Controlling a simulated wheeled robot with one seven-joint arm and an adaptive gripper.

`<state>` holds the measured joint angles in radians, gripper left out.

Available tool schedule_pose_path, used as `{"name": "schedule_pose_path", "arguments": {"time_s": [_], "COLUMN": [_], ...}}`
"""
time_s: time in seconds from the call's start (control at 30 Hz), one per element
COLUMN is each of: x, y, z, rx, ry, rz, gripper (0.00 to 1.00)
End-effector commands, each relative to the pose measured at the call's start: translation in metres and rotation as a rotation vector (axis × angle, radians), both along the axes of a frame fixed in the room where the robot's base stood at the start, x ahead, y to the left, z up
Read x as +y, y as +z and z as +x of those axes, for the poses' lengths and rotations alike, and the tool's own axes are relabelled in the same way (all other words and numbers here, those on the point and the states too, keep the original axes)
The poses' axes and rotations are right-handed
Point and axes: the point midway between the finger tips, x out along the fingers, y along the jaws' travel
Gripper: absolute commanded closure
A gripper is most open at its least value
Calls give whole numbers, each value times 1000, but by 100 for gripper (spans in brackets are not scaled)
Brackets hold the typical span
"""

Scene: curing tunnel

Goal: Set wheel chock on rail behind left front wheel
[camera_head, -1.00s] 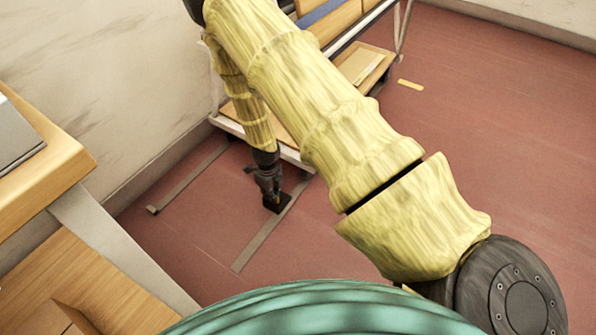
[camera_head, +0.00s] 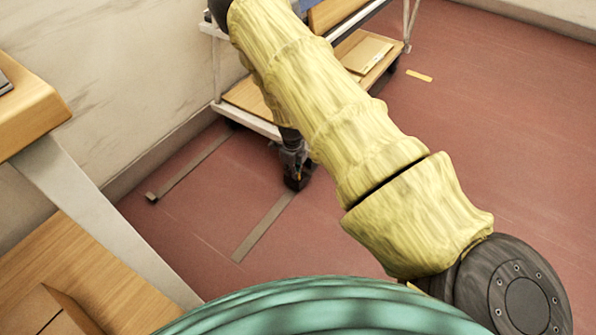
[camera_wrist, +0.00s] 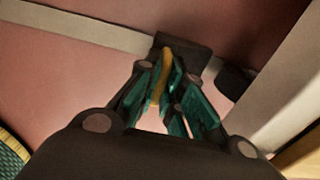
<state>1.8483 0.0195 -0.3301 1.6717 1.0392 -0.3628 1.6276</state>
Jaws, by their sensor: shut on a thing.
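The wheel chock is a dark block (camera_wrist: 188,45) with a yellow upright part, seen in the wrist view on or just over the pale rail. My gripper (camera_wrist: 168,80) is shut on the yellow part. In the head view my gripper (camera_head: 294,172) is low by the end of the right rail (camera_head: 264,226), beside the cart's near corner, and the chock there is small and dark. A dark wheel (camera_wrist: 235,82) of the cart shows just right of the chock in the wrist view, apart from it. I cannot tell whether the chock touches the rail.
The wheeled cart (camera_head: 262,122) with wooden shelves stands against the wall, partly hidden by my arm. A second rail (camera_head: 190,168) runs to the left. A wooden bench (camera_head: 90,262) fills the lower left.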

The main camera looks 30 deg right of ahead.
Motion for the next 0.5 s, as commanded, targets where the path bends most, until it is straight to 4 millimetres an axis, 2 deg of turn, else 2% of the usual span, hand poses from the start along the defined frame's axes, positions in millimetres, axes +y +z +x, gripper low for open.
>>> {"name": "schedule_pose_path", "arguments": {"time_s": [0.23, 0.5], "x": [-25, -29], "y": [-23, -23], "z": [10, 12], "rx": [0, 0], "ry": [-1, 0], "rz": [-1, 0], "gripper": [100, 100]}}
